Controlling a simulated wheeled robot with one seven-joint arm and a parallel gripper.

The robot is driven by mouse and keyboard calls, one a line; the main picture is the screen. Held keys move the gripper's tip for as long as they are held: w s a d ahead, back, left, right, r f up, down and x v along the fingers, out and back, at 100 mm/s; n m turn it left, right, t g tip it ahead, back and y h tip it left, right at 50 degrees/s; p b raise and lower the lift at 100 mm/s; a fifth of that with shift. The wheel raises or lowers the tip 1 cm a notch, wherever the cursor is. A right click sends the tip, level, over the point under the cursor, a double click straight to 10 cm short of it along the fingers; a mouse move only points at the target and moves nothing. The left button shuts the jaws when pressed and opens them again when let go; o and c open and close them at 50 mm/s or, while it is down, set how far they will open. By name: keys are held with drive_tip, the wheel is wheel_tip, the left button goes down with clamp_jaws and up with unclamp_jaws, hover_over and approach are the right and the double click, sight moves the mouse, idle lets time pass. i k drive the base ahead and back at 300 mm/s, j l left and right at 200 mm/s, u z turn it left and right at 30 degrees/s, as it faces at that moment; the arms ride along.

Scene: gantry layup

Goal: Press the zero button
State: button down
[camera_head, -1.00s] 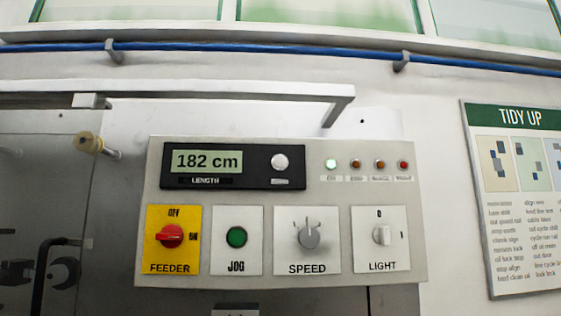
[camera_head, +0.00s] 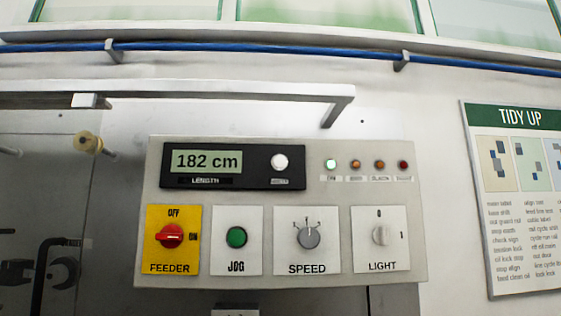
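The control panel (camera_head: 330,190) is a grey box on the wall in the middle of the head view. Its black length display (camera_head: 206,161) reads 182 cm. A round white button (camera_head: 280,162) sits to the right of the digits on the same black strip. A small label below that button is too blurred to read; it is the likely zero button. My gripper is not in view, and nothing covers the button.
Below the display are the red feeder switch (camera_head: 170,236), green jog button (camera_head: 236,237), speed knob (camera_head: 309,236) and light switch (camera_head: 380,235). A metal bar (camera_head: 230,91) runs above the panel. A tidy up sign (camera_head: 520,118) hangs at right.

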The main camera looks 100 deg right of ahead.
sight(279, 161)
drive_tip(key=z, duration=0.45)
drive_tip(key=j+z, duration=0.1)
drive_tip(key=z, duration=1.75)
drive_tip(key=k+z, duration=0.1)
drive_tip(key=z, duration=0.35)
